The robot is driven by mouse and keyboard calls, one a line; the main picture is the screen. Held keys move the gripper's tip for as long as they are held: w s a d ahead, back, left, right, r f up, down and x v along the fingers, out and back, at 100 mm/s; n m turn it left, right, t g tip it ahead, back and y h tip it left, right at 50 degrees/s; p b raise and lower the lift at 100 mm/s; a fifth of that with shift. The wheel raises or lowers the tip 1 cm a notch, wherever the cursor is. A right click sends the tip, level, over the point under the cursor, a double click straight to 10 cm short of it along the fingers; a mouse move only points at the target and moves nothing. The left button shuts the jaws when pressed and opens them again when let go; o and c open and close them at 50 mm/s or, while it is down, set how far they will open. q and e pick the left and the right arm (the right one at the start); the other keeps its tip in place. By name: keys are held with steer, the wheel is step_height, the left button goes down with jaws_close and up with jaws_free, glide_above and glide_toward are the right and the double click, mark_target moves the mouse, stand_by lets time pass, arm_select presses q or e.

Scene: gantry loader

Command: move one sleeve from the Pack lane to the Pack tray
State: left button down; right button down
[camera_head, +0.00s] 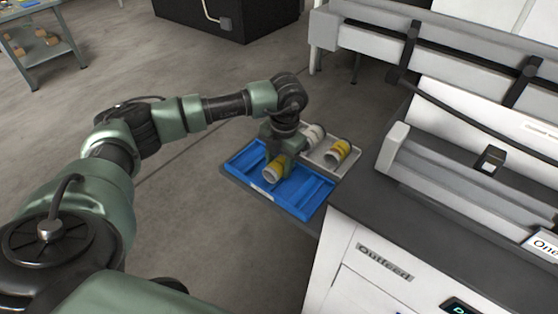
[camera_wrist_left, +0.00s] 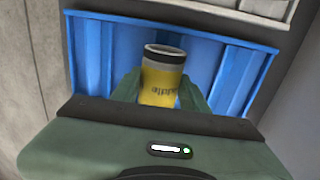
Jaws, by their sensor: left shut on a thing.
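My left gripper (camera_head: 283,157) is shut on a yellow and white sleeve (camera_head: 273,171) over the blue tray (camera_head: 293,207). In the left wrist view the held sleeve (camera_wrist_left: 162,78) has a dark rim and stands between the two green fingers, with the blue tray (camera_wrist_left: 218,75) behind it. I cannot tell whether the sleeve touches the tray floor. The tray has raised dividers, and no other sleeve shows in its visible part. Two more sleeves, one yellow and white (camera_head: 338,151) and one mostly white (camera_head: 313,136), lie in the grey tray behind. My right gripper is not in view.
The grey tray (camera_head: 349,171) adjoins the blue tray's far right side. A white machine cabinet marked Outfeed (camera_head: 384,262) with a dark top stands at the right, close to the trays. A shelf cart (camera_head: 44,45) stands far left. Open floor lies left of the trays.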

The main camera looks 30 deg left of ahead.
arm_select(q)
steer(key=shift+f, duration=0.1)
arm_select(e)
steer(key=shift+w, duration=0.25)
arm_select(q)
steer(key=c, duration=1.1)
jaws_free()
steer(key=o, duration=0.4)
steer(key=shift+s, duration=0.1)
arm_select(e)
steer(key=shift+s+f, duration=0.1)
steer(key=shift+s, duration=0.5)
